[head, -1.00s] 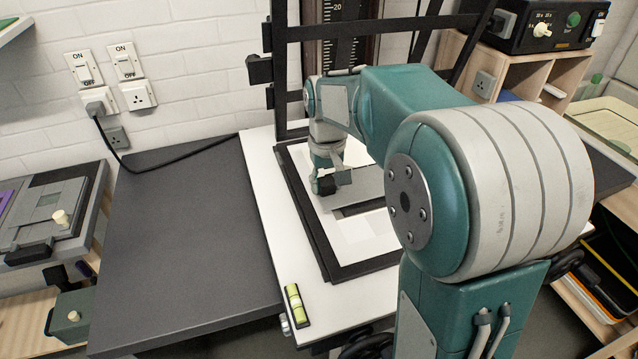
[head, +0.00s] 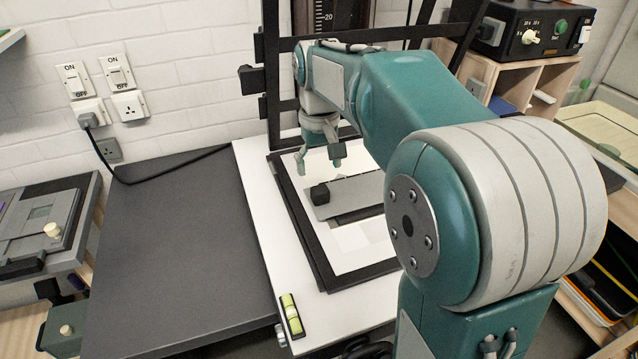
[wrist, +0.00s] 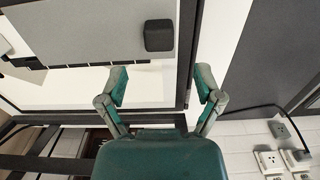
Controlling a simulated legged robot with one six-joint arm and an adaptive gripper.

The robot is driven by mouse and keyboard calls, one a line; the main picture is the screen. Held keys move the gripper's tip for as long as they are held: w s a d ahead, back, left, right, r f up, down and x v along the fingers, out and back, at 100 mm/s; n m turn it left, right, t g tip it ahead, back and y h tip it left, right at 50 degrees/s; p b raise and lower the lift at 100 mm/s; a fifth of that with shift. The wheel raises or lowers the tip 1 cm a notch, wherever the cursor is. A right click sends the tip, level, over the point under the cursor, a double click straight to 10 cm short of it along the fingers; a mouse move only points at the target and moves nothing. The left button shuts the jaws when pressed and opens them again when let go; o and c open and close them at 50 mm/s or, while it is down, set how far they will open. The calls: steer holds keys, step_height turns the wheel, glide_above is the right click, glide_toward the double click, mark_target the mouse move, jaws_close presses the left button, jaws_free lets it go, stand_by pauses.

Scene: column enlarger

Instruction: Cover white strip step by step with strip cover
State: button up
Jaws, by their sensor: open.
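The strip cover is a flat grey plate (head: 355,191) with a black block-shaped knob (head: 320,194) at its left end. It lies across white paper (head: 310,172) inside a black frame. In the wrist view the cover (wrist: 75,30) and its knob (wrist: 158,35) are at the top. On the near side of the cover, the strip area (head: 352,238) shows pale grey and white bands. My gripper (head: 319,160) is open and empty, above and behind the knob and apart from it. In the wrist view its fingers (wrist: 161,85) are spread. My arm hides the frame's right part.
The black frame (head: 310,235) sits on a white baseboard (head: 262,225). Dark uprights and a scale (head: 323,20) stand behind it. A yellow-green level (head: 291,314) lies at the board's front corner. The dark tabletop (head: 180,250) at left is clear.

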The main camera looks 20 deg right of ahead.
step_height(320, 180, up, 5)
steer(key=shift+f, duration=0.15)
stand_by(0.4)
steer(key=s+a+f+t, duration=0.2)
steer(key=s+f, duration=0.1)
steer(key=s, duration=0.7)
steer(key=s+a+f+t, duration=0.1)
steer(key=s+f+t, duration=0.2)
steer(key=s, duration=0.8)
steer(key=shift+a+f+t, duration=0.3)
steer(key=shift+a+f, duration=0.1)
steer(key=shift+f, duration=0.15)
stand_by(1.5)
